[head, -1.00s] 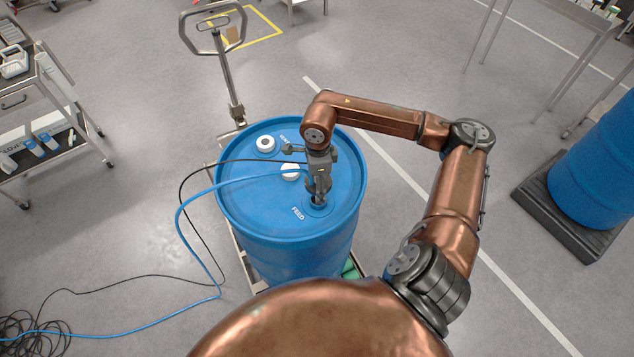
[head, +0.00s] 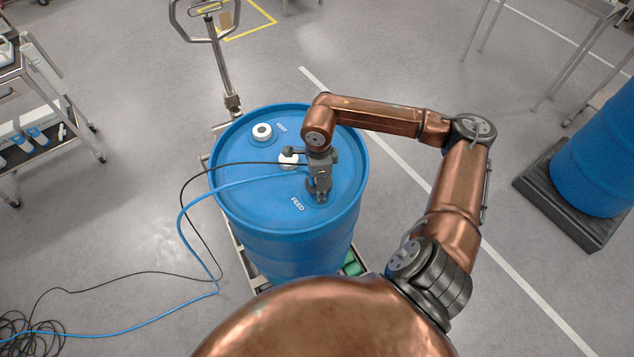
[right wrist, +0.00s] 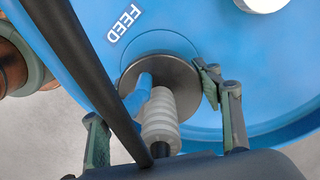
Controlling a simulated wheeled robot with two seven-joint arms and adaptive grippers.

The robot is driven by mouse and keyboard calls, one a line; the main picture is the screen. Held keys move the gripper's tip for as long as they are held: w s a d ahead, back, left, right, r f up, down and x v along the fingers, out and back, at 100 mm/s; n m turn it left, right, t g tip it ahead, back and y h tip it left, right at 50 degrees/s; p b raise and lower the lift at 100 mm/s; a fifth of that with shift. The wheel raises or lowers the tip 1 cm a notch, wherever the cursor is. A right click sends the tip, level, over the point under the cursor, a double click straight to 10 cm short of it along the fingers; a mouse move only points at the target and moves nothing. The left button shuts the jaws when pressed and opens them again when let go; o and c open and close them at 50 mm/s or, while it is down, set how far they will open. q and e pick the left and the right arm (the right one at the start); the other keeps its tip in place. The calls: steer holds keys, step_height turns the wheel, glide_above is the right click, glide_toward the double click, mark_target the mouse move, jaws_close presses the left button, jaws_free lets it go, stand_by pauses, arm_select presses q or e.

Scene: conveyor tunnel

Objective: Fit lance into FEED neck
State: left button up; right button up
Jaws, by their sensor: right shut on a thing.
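The blue drum (head: 250,205) stands upright with a FEED label (head: 297,204) on its lid. My right gripper (head: 319,192) is low over the lid beside this label, shut on the lance. In the right wrist view the lance has a white ribbed body (right wrist: 161,120) and a dark grey round flange (right wrist: 180,75), between the fingers of my gripper (right wrist: 155,105). The flange lies over a round outline in the lid beside the FEED label (right wrist: 124,22). The neck opening is hidden, and I cannot tell whether the flange is fully seated. My left gripper is not in view.
A blue hose (head: 182,215) and a black cable (head: 190,180) run from the lance across the lid to the floor. A second blue drum (head: 597,165) is at right.

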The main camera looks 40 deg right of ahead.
steer(key=shift+f+b, duration=0.55)
steer(key=shift+f, duration=0.35)
steer(key=o, duration=1.8)
steer(key=shift+c, duration=0.2)
step_height(320, 180, up, 12)
steer(key=shift+r, duration=0.1)
